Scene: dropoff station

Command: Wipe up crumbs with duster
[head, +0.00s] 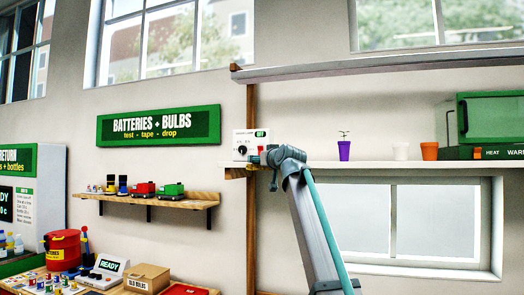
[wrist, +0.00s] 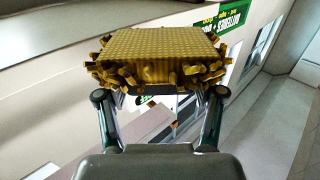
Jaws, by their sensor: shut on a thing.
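A yellow-brown duster (wrist: 160,50) with a gridded face and a shaggy fringe fills the upper middle of the wrist view. My gripper (wrist: 160,94) is shut on it, one finger at each side of its near edge. In the head view my arm reaches up to the left end of the white shelf (head: 370,164), beside the wooden post. The duster cannot be made out clearly there. I cannot make out any crumbs in either view.
A white control box (head: 245,145) with a dial is close to my arm's end. Purple (head: 344,151) and orange (head: 429,151) pots and a green oven (head: 490,118) stand on the shelf. Another long shelf (head: 380,67) runs above. A wooden shelf (head: 150,199) holds small items at left.

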